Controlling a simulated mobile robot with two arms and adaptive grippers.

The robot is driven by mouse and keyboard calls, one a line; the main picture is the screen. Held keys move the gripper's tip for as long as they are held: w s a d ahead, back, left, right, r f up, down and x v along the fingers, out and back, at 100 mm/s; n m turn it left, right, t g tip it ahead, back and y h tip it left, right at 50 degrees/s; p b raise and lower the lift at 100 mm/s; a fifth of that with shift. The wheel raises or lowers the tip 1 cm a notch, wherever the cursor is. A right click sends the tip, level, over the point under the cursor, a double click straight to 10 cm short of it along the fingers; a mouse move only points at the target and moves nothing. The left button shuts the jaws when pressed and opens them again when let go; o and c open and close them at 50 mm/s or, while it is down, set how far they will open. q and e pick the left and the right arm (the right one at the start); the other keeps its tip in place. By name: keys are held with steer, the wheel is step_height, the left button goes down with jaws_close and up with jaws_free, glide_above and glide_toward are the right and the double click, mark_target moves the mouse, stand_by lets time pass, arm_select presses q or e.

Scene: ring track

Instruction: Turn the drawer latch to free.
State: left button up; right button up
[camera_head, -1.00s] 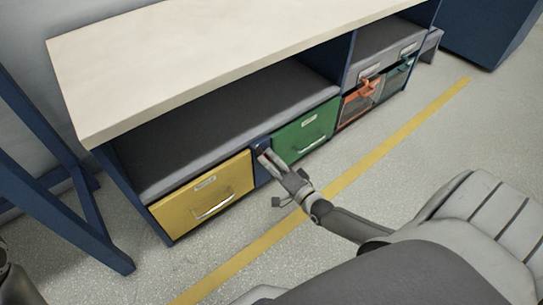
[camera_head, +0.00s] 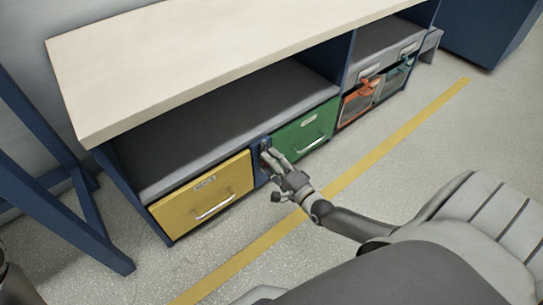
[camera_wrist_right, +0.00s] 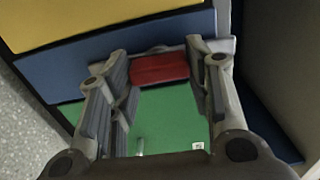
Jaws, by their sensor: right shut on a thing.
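The drawer latch shows in the right wrist view as a red bar (camera_wrist_right: 160,68). It lies crosswise between the fingers, over the blue panel (camera_wrist_right: 95,68) between the yellow drawer (camera_head: 208,198) and the green drawer (camera_head: 300,135). My right gripper (camera_head: 268,155) is at that panel, shut on the latch, with one finger at each end of the red bar. In the head view the fingers mostly hide the latch. Both drawers look closed. My left gripper is not in view.
A pale bench top (camera_head: 210,55) overhangs the drawers, with a grey shelf (camera_head: 240,120) under it. Orange-handled and teal bins (camera_head: 360,100) stand further right. A blue frame leg (camera_head: 90,205) stands at left. The floor in front is clear, with a yellow line (camera_head: 345,183).

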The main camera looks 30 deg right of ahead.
steer(key=o, duration=1.5)
steer(key=shift+c, duration=0.2)
steer(key=shift+s, duration=0.1)
steer(key=s+d, duration=0.1)
steer(key=s, duration=1)
steer(key=shift+s, duration=0.4)
